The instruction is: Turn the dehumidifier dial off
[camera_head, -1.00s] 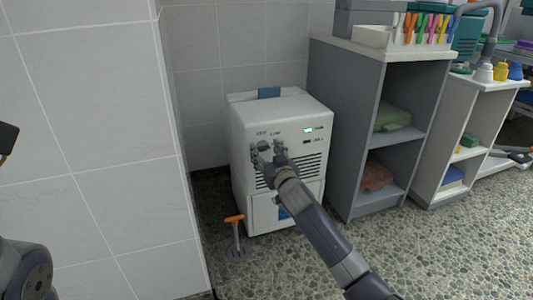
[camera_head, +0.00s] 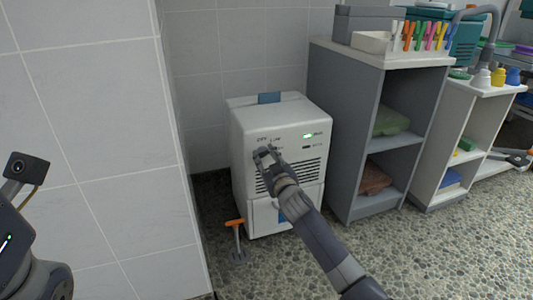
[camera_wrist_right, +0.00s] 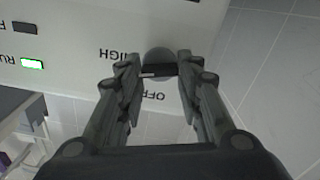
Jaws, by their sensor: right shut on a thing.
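The white dehumidifier (camera_head: 281,117) stands on the floor against the tiled wall. Its round grey dial (camera_wrist_right: 160,57) has a dark bar across it and sits between HIGH and OFF labels, upside down in the right wrist view. I cannot tell which label the dial points at. My right gripper (camera_head: 264,152) is at the upper left of the front panel, shut on the dial, with a finger on each side in the right wrist view (camera_wrist_right: 157,72). A green RUN light (camera_wrist_right: 32,64) is lit. Part of my left arm shows at the left edge; its fingers do not.
A grey shelf unit (camera_head: 345,130) with folded towels stands close to the dehumidifier's right. An orange-handled tool (camera_head: 235,223) stands at its lower left. A tiled wall (camera_head: 90,130) juts out on the left. The pebbled floor in front is clear.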

